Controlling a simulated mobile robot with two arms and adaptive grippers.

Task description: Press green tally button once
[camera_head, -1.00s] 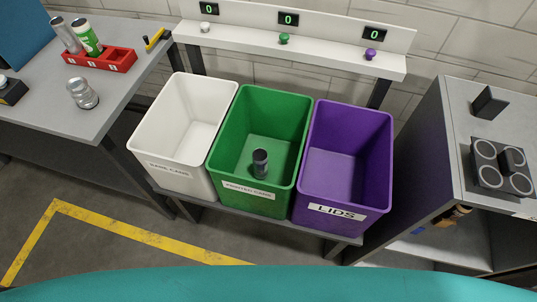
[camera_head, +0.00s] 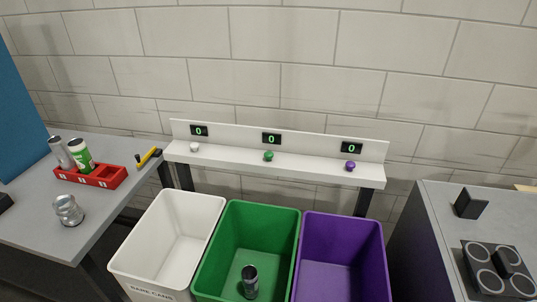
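The green tally button (camera_head: 268,156) sits on a white shelf (camera_head: 225,156) at the back, between a white button (camera_head: 194,147) and a purple button (camera_head: 349,165). The counter display (camera_head: 271,139) above the green button reads 0. The displays above the white button (camera_head: 199,130) and the purple button (camera_head: 351,147) also read 0. Neither of my grippers is in view.
Below the shelf stand a white bin (camera_head: 166,238), a green bin (camera_head: 262,222) holding one dark can (camera_head: 249,281), and a purple bin (camera_head: 340,240). The left table (camera_head: 30,225) carries a red rack (camera_head: 92,177) with cans. A grey counter (camera_head: 430,215) is at right.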

